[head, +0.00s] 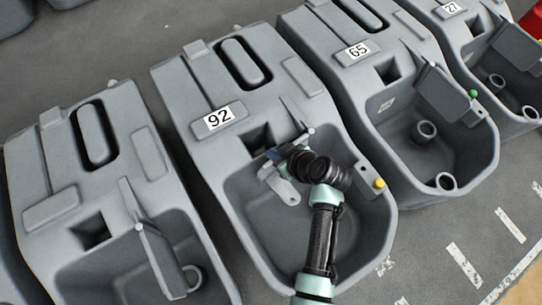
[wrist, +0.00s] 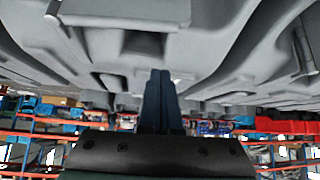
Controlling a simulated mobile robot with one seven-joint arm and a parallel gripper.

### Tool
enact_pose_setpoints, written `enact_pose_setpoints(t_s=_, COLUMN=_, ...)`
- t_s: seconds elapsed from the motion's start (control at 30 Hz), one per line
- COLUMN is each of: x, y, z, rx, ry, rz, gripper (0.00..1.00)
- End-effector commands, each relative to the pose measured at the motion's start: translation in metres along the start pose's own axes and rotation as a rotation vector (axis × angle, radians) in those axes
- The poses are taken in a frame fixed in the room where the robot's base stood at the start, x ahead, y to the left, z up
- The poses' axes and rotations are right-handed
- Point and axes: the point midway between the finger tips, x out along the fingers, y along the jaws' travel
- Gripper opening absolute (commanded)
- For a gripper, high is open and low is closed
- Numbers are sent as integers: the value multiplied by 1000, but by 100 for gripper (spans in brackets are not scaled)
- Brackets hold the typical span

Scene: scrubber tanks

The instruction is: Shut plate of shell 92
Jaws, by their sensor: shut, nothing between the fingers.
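Shell 92 (head: 187,88) is the grey tank with the white "92" label (head: 218,118) near the middle of the head view. No contact with the plate can be seen.
Shell 65 (head: 322,38) stands close on the right; its plate (head: 442,94) has a green knob. An unlabelled shell (head: 64,165) with a raised plate (head: 160,258) stands on the left. Shell 27 (head: 490,30) is farther right. Grey floor (head: 440,245) lies open at lower right.

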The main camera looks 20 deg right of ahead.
Motion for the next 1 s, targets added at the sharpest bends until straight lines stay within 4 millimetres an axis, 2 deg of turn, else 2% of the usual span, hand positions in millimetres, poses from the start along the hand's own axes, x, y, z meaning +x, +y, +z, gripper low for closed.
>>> enact_pose_setpoints(t_s=0.47, x=95, y=1, z=0, rx=-3, ry=1, rz=1, gripper=0)
enact_pose_setpoints(t_s=0.73, x=74, y=1, z=27, rx=1, ry=1, rz=4, gripper=0)
enact_pose_setpoints(t_s=1.0, x=70, y=1, z=32, rx=-1, ry=2, rz=3, gripper=0)
